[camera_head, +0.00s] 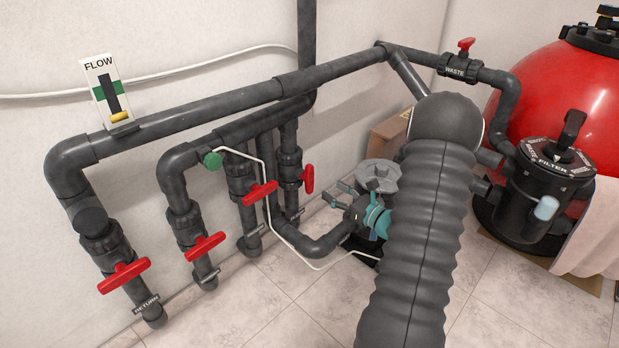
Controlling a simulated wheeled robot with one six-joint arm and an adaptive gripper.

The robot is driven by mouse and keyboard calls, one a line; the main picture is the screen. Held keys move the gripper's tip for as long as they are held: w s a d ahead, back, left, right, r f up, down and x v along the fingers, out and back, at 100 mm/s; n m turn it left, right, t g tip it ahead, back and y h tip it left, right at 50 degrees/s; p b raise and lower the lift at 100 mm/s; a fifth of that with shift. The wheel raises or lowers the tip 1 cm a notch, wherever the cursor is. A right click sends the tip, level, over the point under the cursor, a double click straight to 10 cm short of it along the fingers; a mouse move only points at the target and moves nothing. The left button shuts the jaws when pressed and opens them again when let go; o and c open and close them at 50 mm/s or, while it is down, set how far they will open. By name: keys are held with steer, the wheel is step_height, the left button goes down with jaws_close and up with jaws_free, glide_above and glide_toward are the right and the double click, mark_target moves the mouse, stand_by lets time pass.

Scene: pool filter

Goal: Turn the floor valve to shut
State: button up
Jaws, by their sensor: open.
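Several upright dark pipes by the wall carry valves with red handles. The left valve handle (123,275) sits above a "RETURN" label, and a second handle (205,246) and third handle (259,193) also lie across their pipes. A fourth handle (307,178) stands roughly along its pipe. No readable label marks which one is the floor valve. My gripper (336,192) is open, with nothing seen between its fingers. It is to the right of the fourth handle, apart from it in the picture. My arm hides part of the scene behind it.
A white "FLOW" gauge (107,91) stands on the long pipe. The "WASTE" valve (461,68) is at upper right. A red filter tank (547,85) with a black filter head (546,190) stands at right. A thin white tube (285,240) loops before the pipes. The tiled floor in front is clear.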

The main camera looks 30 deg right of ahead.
mark_target(312, 178)
steer(key=x, duration=1)
steer(key=shift+w+a, duration=0.15)
steer(key=shift+w, duration=0.1)
jaws_close()
